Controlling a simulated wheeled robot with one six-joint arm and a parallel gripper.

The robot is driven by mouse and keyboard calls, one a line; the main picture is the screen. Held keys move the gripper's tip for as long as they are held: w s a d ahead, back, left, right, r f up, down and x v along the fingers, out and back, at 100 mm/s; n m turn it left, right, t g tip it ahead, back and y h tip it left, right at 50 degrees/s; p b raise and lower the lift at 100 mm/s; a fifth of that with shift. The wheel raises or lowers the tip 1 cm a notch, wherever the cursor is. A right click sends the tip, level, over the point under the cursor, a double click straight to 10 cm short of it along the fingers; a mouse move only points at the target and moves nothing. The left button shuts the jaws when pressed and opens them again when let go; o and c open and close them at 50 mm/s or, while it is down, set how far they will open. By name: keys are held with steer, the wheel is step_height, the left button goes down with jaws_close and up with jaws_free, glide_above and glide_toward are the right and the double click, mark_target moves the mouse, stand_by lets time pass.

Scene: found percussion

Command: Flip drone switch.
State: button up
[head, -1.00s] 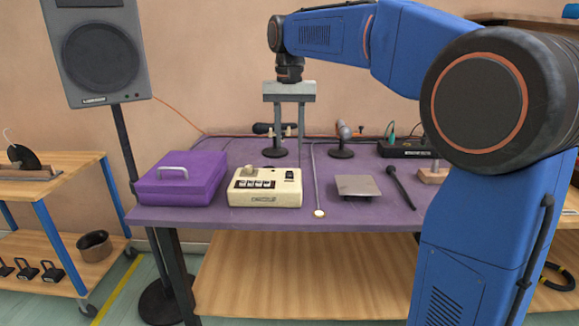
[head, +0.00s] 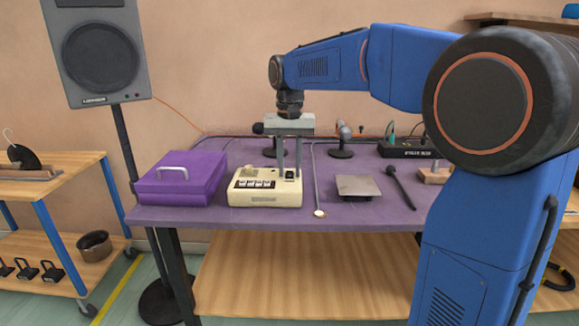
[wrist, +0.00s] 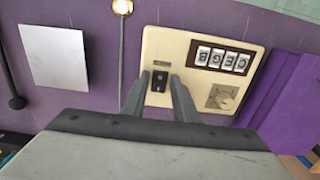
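The drone box (head: 265,200) is a cream case near the front edge of the purple table, also seen in the wrist view (wrist: 152,45). It has a black switch (wrist: 160,82), also visible in the head view (head: 291,174), a row of white lettered keys (wrist: 222,59) and a knob (wrist: 223,98). My gripper (head: 289,172) is open and points down over the switch end of the box. In the wrist view its two fingers (wrist: 161,76) stand on either side of the switch, with a gap between. Whether they touch the switch or case is unclear.
A purple case (head: 182,180) with a handle stands close to the left of the box. A thin rod (head: 316,180) with a round end lies to the right, then a metal plate (head: 357,187) and a black microphone (head: 402,188). Microphones on stands are behind.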

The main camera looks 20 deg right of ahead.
jaws_close()
steer(key=shift+w+d+g+y, duration=0.1)
steer(key=shift+w+g+y, duration=0.15)
steer(key=shift+g, duration=0.45)
steer(key=shift+w+d+g+y, duration=0.1)
steer(key=shift+w+g+y, duration=0.15)
steer(key=shift+g, duration=0.45)
steer(key=shift+s, duration=0.1)
steer(key=shift+o, duration=1.8)
jaws_free()
steer(key=shift+r, duration=0.15)
